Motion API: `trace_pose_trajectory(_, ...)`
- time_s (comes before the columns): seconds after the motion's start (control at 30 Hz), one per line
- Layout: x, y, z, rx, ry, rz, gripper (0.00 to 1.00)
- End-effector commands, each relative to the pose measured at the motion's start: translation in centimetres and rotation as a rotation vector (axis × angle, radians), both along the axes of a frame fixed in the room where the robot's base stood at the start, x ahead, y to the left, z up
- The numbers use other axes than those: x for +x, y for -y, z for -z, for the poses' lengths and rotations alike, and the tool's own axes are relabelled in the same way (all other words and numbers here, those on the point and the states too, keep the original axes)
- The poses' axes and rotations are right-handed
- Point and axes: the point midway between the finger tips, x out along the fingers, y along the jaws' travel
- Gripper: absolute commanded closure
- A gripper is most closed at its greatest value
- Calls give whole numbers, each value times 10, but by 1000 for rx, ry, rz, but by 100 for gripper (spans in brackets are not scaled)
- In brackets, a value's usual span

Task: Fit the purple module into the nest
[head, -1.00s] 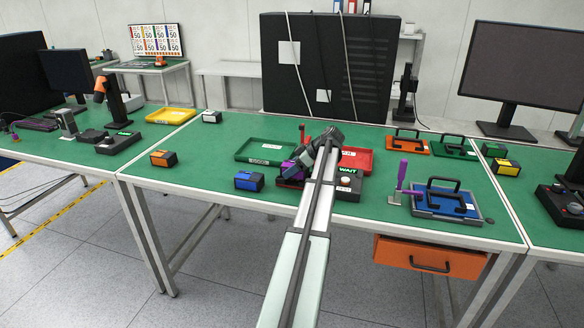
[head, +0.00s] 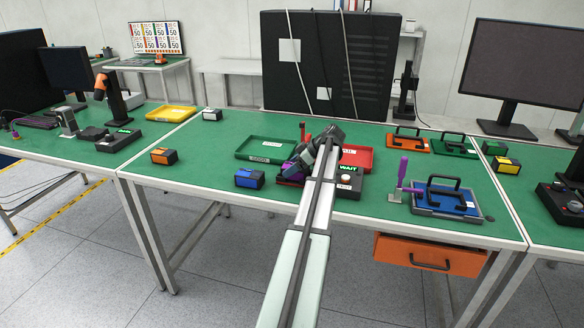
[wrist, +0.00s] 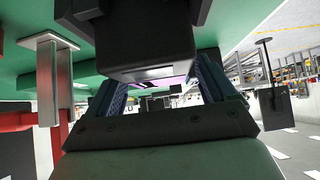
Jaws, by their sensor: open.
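The purple module (head: 292,172) shows as a small purple patch in the head view, at the left part of the black station with the lit WAIT display (head: 348,168). My gripper (head: 300,163) is right at it and covers much of it. The nest is largely hidden behind the gripper and module, so I cannot tell whether the module is seated. In the wrist view my gripper (wrist: 163,88) is open, with its two bluish fingers apart. A strip of purple shows between them, below a large dark block (wrist: 160,45).
A green tray (head: 240,152) stands left of the station and a red tray (head: 364,155) right behind it. A blue-and-black module (head: 250,178) lies close on the left. A purple-handled tool (head: 402,172) and a blue tray with a black handle (head: 440,207) stand to the right.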

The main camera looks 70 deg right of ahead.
Motion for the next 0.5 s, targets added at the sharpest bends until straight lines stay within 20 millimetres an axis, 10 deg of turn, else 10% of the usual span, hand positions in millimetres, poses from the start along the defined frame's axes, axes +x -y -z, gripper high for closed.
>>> trace_pose_trajectory(0.5,-66,1,-66,-1,1,3,2)
